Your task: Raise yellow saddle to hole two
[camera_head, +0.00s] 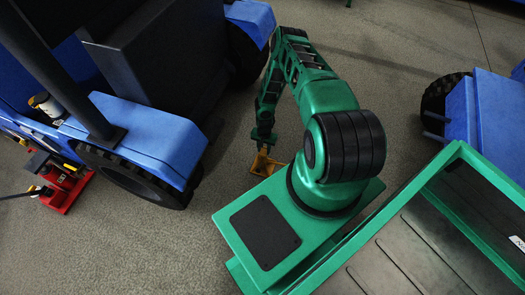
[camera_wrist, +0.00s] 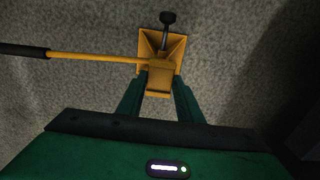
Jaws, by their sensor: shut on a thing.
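A yellow stand (camera_head: 262,165) is on the grey floor just beyond my green base, to the left of my arm. In the wrist view, its yellow saddle (camera_wrist: 160,72) sits over a flared yellow base (camera_wrist: 147,42). My gripper (camera_wrist: 158,86) is shut on the saddle, with a green finger on each side. My gripper also shows just above the stand in the head view (camera_head: 263,142). A thin yellow bar with a black grip (camera_wrist: 25,51) reaches left from the stand. A black knob on a grey rod (camera_wrist: 168,18) is on its far side. The holes cannot be made out.
A blue tractor (camera_head: 150,130) with black tyres fills the upper left. A red jack (camera_head: 66,190) is on the floor at far left. Another blue vehicle (camera_head: 490,115) is at the right. Open floor (camera_head: 385,70) lies behind my arm.

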